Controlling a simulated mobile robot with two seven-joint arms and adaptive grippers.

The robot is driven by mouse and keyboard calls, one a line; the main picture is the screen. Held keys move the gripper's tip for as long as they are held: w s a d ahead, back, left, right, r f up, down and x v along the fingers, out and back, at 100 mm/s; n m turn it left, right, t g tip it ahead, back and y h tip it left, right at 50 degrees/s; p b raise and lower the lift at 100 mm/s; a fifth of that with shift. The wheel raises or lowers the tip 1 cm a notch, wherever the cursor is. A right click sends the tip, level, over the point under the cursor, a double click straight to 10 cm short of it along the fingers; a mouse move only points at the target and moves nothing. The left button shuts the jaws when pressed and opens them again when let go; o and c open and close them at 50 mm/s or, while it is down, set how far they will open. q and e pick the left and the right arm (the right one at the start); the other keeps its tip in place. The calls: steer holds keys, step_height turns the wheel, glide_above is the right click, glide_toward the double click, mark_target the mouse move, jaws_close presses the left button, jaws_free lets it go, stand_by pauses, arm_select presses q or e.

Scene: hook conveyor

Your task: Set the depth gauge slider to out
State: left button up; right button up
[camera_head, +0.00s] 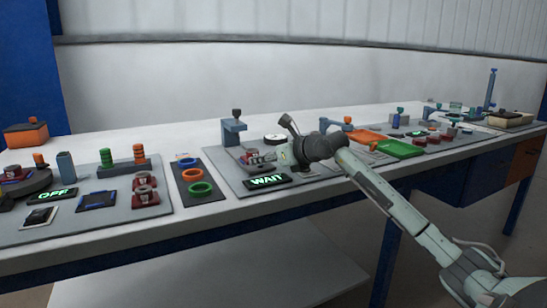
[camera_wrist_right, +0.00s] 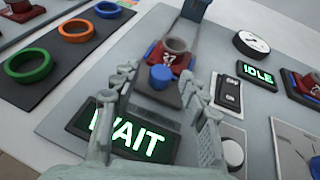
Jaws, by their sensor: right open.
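My right gripper (camera_head: 264,157) reaches over the middle panel of the bench. In the right wrist view its fingers (camera_wrist_right: 160,88) are open, one on each side of a dark block with a blue knob (camera_wrist_right: 161,77). The block looks like the depth gauge slider, but no label confirms it. The knob is between the fingers, and I cannot tell whether they touch it. Behind it is a red holder marked 27 (camera_wrist_right: 170,58) with a grey ring on top. A blue post station (camera_head: 234,128) stands behind the gripper. My left gripper is not in view.
A lit WAIT sign (camera_wrist_right: 125,138) lies close under the fingers. An on/off rocker switch (camera_wrist_right: 229,92), an IDLE display (camera_wrist_right: 257,74) and a round dial (camera_wrist_right: 251,44) are to the right. Coloured rings (camera_wrist_right: 28,65) lie on a dark mat at left. Orange (camera_head: 365,136) and green trays (camera_head: 398,149) are beyond.

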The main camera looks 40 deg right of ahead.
steer(key=v, duration=1.1)
steer(key=shift+s, duration=0.35)
steer(key=shift+r, duration=0.1)
